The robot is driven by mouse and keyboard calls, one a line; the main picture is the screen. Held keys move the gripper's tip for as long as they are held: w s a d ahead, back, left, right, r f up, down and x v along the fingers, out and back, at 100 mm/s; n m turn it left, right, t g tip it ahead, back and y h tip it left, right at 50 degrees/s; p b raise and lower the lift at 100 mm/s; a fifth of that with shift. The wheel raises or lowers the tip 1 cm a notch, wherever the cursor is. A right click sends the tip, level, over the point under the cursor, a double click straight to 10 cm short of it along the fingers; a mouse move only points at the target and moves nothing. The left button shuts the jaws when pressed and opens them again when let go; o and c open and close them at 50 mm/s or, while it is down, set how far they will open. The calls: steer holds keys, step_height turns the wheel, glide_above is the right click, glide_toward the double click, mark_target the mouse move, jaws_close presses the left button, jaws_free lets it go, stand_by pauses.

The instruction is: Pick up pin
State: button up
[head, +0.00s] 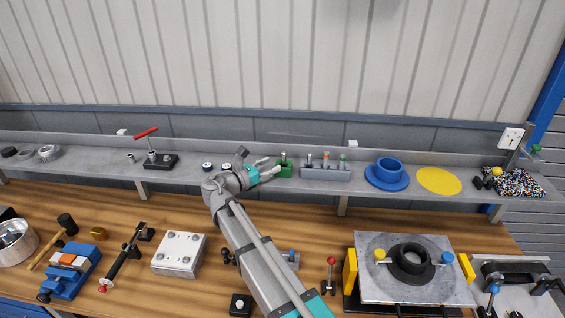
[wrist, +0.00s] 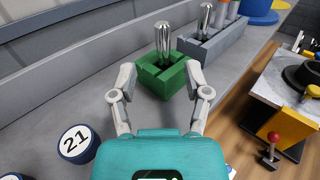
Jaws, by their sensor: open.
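A shiny metal pin (wrist: 163,40) stands upright in a green block holder (wrist: 160,76) on the grey shelf. In the head view the pin (head: 283,157) and green holder (head: 285,171) sit just right of my gripper (head: 274,168). In the wrist view my gripper (wrist: 158,82) is open and empty, with its two fingers either side of the near part of the green holder. The pin is beyond the fingertips, between their lines. Whether the fingers touch the holder I cannot tell.
A grey rack (head: 325,172) with several pins stands right of the green holder. A blue flanged part (head: 388,174) and a yellow disc (head: 439,181) lie farther right. A round piece marked 21 (wrist: 76,143) lies left on the shelf. The wooden bench (head: 330,222) is lower in front.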

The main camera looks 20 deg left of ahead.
mark_target(282, 161)
steer(key=shift+x, duration=2.6)
steer(key=shift+s+d, duration=0.1)
jaws_close()
